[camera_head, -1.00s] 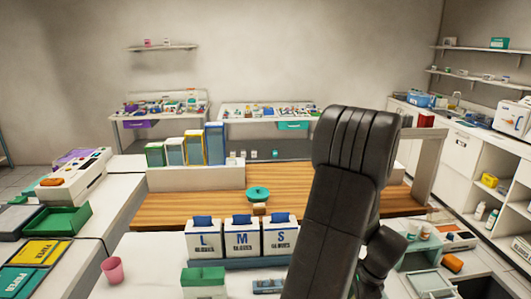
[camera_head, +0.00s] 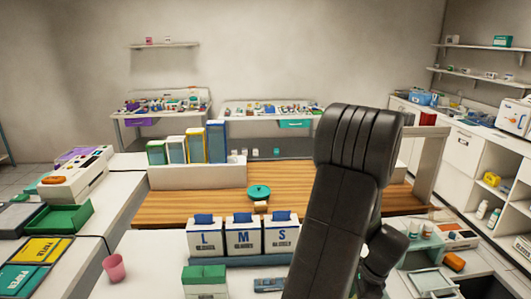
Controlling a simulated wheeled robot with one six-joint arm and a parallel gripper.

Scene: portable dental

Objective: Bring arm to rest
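My dark arm rises from the bottom of the head view, right of the middle, and bends over at its top. A second dark part of my arm hangs low at its right side. My gripper's fingers do not show, so whether it holds anything is hidden.
Glove boxes marked L (camera_head: 207,240), M (camera_head: 243,240) and S (camera_head: 281,238) stand just left of my arm. Behind them is a wooden counter (camera_head: 165,205) with a teal round item (camera_head: 259,192). A pink cup (camera_head: 115,268) and green tray (camera_head: 67,218) are at left. White shelving (camera_head: 484,190) stands at right.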

